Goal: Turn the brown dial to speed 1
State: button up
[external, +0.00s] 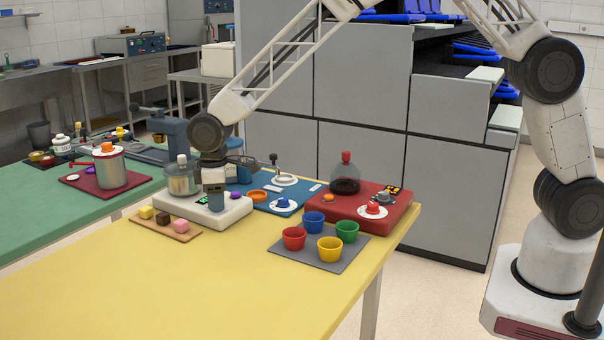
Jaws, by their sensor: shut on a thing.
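My gripper (214,198) points straight down at the front of a white device (179,214) on the yellow table. Its fingers are shut low over the device's top, beside a small green display (202,201). It appears to be shut on the brown dial, which the fingers hide. I cannot read the dial's setting. A steel pot with a lid (183,179) stands on the same device, just left of my gripper.
A blue device with a blue dial (283,203) and a red device with a red dial (373,208) stand to the right. The near yellow table (240,300) is clear.

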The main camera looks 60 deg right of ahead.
jog(key=shift+m, duration=1.2)
jog(key=o, duration=0.9)
jog(key=shift+r, duration=0.15)
jog(key=shift+r, duration=3.8)
jog(key=shift+d, duration=0.1)
